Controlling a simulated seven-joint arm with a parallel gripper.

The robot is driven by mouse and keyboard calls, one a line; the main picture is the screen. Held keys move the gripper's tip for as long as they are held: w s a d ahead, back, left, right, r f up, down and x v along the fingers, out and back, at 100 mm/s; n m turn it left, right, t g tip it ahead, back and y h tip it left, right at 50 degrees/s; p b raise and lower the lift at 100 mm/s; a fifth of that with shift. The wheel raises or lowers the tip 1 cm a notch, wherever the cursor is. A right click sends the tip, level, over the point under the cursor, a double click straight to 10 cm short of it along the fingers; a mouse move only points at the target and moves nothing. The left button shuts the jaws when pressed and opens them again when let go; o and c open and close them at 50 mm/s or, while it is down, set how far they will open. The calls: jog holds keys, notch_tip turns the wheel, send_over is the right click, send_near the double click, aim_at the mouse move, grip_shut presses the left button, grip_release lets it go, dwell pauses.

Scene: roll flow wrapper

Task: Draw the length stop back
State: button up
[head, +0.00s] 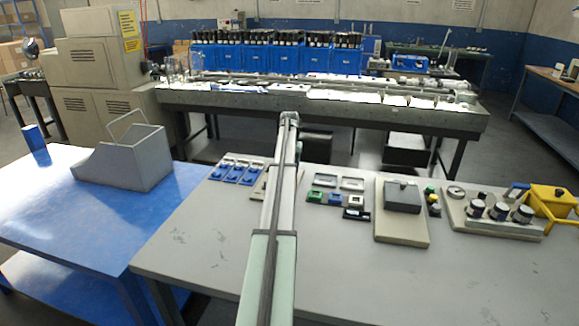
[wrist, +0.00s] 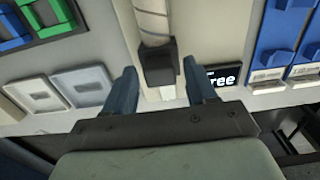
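In the wrist view a dark block (wrist: 158,62) sits at the end of a pale ribbed rod (wrist: 152,20) on a beige plate (wrist: 200,25). It looks like the length stop, though no label confirms this. My gripper (wrist: 161,90) is open, its two blue fingers on either side of the block's near end. Small gaps show between the fingers and the block, and I cannot tell whether either touches it. A pale strip shows below the block, between the fingers. In the head view my arm runs over this part of the bench and hides the block and my fingers.
A "free" display (wrist: 222,76) lies close beside the right finger. Blue modules (head: 238,172) and white panels (wrist: 60,90) flank the plate. A grey lidded box (head: 402,195), black-topped knobs (head: 499,210) and a yellow part (head: 552,200) stand farther right. The bench front (head: 370,285) is clear.

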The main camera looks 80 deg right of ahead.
grip_shut()
dwell(0.3)
jog(key=d, duration=0.3)
jog(key=shift+d, duration=0.3)
jog(key=shift+c, duration=0.8)
grip_release()
jog(key=o, duration=0.3)
notch_tip(320, 180, up, 14)
jog(key=shift+a+f, duration=0.1)
